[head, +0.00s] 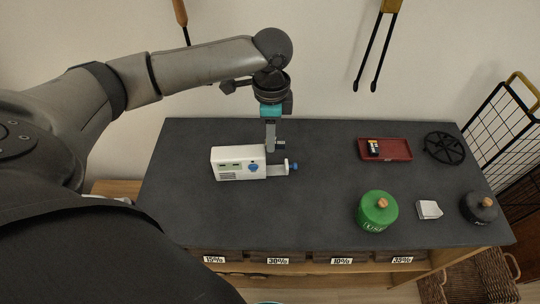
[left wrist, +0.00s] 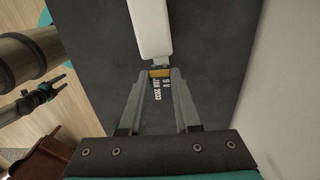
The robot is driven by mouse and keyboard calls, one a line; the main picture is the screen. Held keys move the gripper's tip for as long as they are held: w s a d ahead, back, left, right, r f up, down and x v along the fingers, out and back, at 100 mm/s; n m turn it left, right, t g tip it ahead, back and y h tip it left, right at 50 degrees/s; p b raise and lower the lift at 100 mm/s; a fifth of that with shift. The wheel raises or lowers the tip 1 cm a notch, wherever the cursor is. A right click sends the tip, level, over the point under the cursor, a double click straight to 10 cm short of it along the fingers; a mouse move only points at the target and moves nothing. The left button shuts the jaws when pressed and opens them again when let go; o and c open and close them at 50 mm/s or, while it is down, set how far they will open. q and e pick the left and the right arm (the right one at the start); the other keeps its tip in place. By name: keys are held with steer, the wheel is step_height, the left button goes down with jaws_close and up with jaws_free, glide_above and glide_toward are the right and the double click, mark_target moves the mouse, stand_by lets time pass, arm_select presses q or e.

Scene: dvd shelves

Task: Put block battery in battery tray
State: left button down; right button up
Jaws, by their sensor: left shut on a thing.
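The block battery (left wrist: 160,95), dark with an orange end and white print "9 V JAN 2033", is between the fingers of my left gripper (left wrist: 157,98). In the head view my left gripper (head: 271,147) points down at the right side of a white device (head: 228,168), over its grey extended part. The battery is hardly visible there, and I cannot tell whether it touches the device. A shallow red tray (head: 400,152) lies at the back right with small dark and yellow batteries (head: 374,148) in it. My right gripper (left wrist: 66,82) shows small at the left of the wrist view.
The dark tabletop (head: 320,185) is clear between device and tray. A green canister (head: 377,211), a white block (head: 429,209), a dark lidded pot (head: 479,208) and a black round rack (head: 444,148) stand on the right. A wall is close behind.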

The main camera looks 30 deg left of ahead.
arm_select(q)
steer(key=b, duration=0.2)
glide_above(270, 170)
step_height(270, 170, down, 6)
steer(key=shift+f, duration=0.2)
step_height(270, 170, down, 4)
steer(key=shift+b, duration=0.4)
steer(key=shift+r, duration=0.1)
steer(key=c, duration=1)
jaws_free()
steer(key=o, duration=0.3)
steer(key=shift+o, duration=0.4)
step_height(270, 170, up, 11)
steer(key=p, duration=0.4)
steer(key=shift+w, duration=0.1)
steer(key=shift+r, duration=0.5)
arm_select(e)
steer(key=shift+s+a+r, duration=0.25)
steer(key=shift+r, duration=0.15)
steer(key=shift+w+d, duration=0.1)
steer(key=shift+d, duration=0.05)
